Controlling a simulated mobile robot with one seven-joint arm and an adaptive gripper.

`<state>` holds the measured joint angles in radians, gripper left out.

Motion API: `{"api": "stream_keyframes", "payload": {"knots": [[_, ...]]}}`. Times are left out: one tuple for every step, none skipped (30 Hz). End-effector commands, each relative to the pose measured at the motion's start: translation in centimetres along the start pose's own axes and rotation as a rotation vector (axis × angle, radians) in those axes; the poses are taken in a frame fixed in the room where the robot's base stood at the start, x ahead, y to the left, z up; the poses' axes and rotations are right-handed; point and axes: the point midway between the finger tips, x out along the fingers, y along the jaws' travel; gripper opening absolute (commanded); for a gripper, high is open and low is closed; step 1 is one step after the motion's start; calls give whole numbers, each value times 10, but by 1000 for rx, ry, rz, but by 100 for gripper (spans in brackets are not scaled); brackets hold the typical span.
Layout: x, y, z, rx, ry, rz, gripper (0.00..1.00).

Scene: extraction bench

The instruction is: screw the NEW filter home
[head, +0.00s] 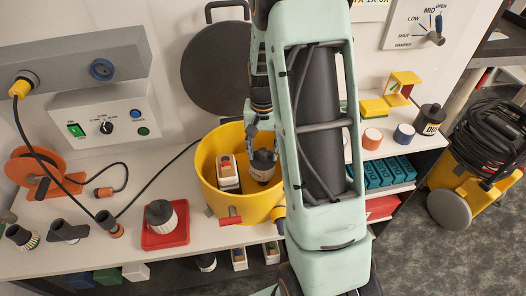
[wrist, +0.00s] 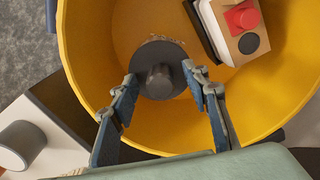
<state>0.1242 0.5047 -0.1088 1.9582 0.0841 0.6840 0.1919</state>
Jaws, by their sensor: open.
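A filter with a dark round cap and knob (wrist: 160,82) stands inside the yellow drum (wrist: 85,60). In the head view the filter (head: 263,168) shows its dark top and paler lower body at the right inside the drum (head: 208,165). My gripper (wrist: 161,88) is open, its blue fingers on either side of the cap; I cannot tell whether they touch it. In the head view my gripper (head: 262,138) reaches down into the drum, partly hidden by my arm. The seat and thread under the filter are hidden. Another dark-capped filter (head: 161,213) stands on a red tray (head: 165,238).
The drum's wall surrounds my gripper. An orange cable reel (head: 40,172) and several dark nozzles lie left. A control box (head: 105,120) stands behind.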

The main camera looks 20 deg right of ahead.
Motion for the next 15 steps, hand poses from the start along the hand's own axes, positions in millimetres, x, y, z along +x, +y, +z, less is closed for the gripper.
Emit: {"api": "stream_keyframes", "payload": {"knots": [[-5,0,-1,0,4,-1,43],[-9,0,-1,0,4,-1,43],[-15,-1,-2,0,5,-2,43],[-20,-1,-2,0,6,-2,43],[-26,-1,-1,0,6,-2,43],[-34,-1,-2,-1,7,-2,43],[-41,-1,-2,-1,6,-2,43],[-48,-1,-2,-1,8,-2,43],[-57,-1,-2,-2,7,-2,43],[-64,-1,-2,-2,7,-2,43],[-70,-1,-2,-2,8,-2,43],[-78,0,-1,-1,6,-1,43],[-84,-1,-2,-1,7,-2,43],[-89,0,-1,-1,6,-2,43],[-96,0,-1,0,6,-2,43]]}}
